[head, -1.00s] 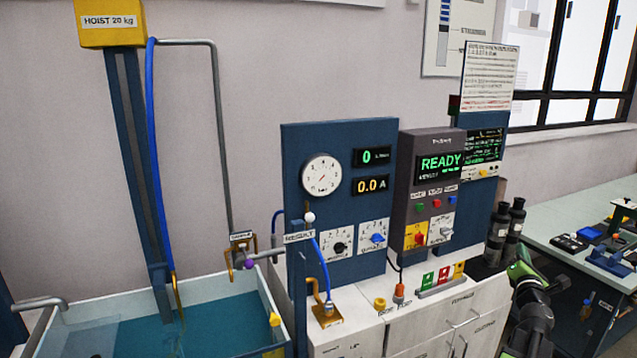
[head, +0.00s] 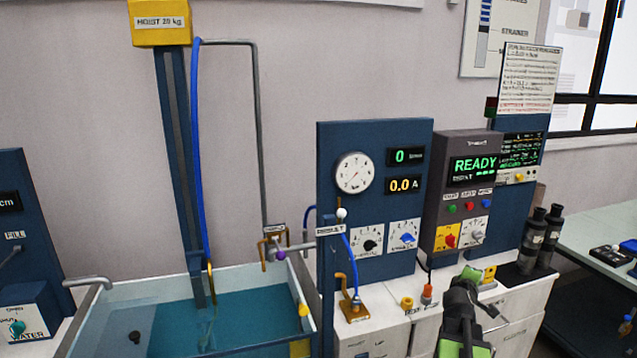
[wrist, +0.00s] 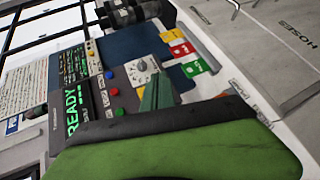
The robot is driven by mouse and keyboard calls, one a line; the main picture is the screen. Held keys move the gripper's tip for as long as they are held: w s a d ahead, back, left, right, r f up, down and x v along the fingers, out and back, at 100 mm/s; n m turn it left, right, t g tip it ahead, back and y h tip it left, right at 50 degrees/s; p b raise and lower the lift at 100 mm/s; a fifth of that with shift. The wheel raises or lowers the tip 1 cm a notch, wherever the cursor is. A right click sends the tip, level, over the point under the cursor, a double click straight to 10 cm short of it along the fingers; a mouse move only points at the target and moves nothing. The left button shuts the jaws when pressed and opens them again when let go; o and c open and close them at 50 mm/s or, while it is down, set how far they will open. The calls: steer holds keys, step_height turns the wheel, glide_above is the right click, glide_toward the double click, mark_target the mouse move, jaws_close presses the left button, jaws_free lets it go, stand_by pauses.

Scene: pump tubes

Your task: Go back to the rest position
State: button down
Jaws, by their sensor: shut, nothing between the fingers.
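My gripper (head: 470,278) is black and green and shows at the lower right of the head view. It is in front of the white cabinet, below the grey READY control box (head: 464,190), and hides part of the cabinet top. It appears shut, with nothing held. In the wrist view, the green finger (wrist: 158,92) points at the control box with its READY display (wrist: 74,108), lying sideways in the picture. I cannot tell the distance between the finger and the box.
A water tank (head: 90,345) with a hoist (head: 160,22) stands at the left. A gauge panel (head: 330,150) is in the middle. Black cylinders (head: 535,240) stand right of the control box. A workbench (head: 590,225) is at the far right. Red and green tags (wrist: 180,48) show in the wrist view.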

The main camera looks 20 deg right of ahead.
steer(key=w+a+f+m+g+y, duration=0.15)
steer(key=a+f, duration=0.25)
steer(key=a, duration=0.5)
steer(key=w+a+f+m+g+y, duration=0.1)
steer(key=a+f+m+y, duration=0.2)
steer(key=a, duration=0.7)
steer(key=w+a+f+m+g+y, duration=0.1)
steer(key=w+a+f+y, duration=0.1)
steer(key=a+f, duration=0.5)
steer(key=s+a+f+g+y, duration=0.1)
steer(key=s+a, duration=0.3)
steer(key=a, duration=0.9)
steer(key=s+a+f+m+g+y, duration=0.1)
steer(key=s+a+g+y, duration=0.3)
steer(key=a, duration=0.9)
steer(key=shift+s+a+f, duration=0.15)
steer(key=shift+s+a, duration=0.1)
steer(key=shift+s, duration=0.35)
steer(key=shift+d, duration=0.1)
